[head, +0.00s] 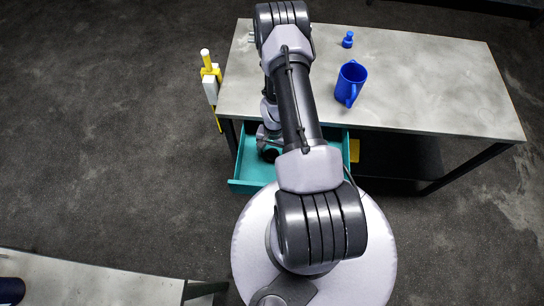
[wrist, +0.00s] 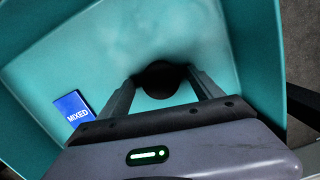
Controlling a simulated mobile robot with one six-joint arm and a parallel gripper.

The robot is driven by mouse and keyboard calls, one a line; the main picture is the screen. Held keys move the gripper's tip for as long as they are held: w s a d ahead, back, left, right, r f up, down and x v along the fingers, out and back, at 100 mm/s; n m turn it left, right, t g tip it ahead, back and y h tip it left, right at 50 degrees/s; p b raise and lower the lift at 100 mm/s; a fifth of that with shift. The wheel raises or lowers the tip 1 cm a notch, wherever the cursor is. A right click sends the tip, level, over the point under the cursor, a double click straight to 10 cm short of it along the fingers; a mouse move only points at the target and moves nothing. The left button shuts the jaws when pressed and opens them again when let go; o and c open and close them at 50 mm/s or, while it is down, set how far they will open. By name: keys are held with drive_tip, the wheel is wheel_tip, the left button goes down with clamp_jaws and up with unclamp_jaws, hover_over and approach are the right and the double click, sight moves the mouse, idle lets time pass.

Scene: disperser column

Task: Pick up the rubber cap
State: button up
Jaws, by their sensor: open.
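The rubber cap appears to be the round black object (wrist: 160,78) inside the teal drawer (wrist: 80,50). My gripper (wrist: 162,82) is open, with one finger on each side of the black object. The fingertips are close to its sides; I cannot tell whether they touch it.
A blue card marked MIXED (wrist: 74,111) lies in the drawer, left of my gripper. On the table (head: 440,85) stand a blue mug (head: 351,82) and a small blue object (head: 347,40). A white and yellow object (head: 211,85) is at the table's left edge.

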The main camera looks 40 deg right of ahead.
drive_tip(key=shift+r, duration=0.25)
drive_tip(key=c, duration=1.4)
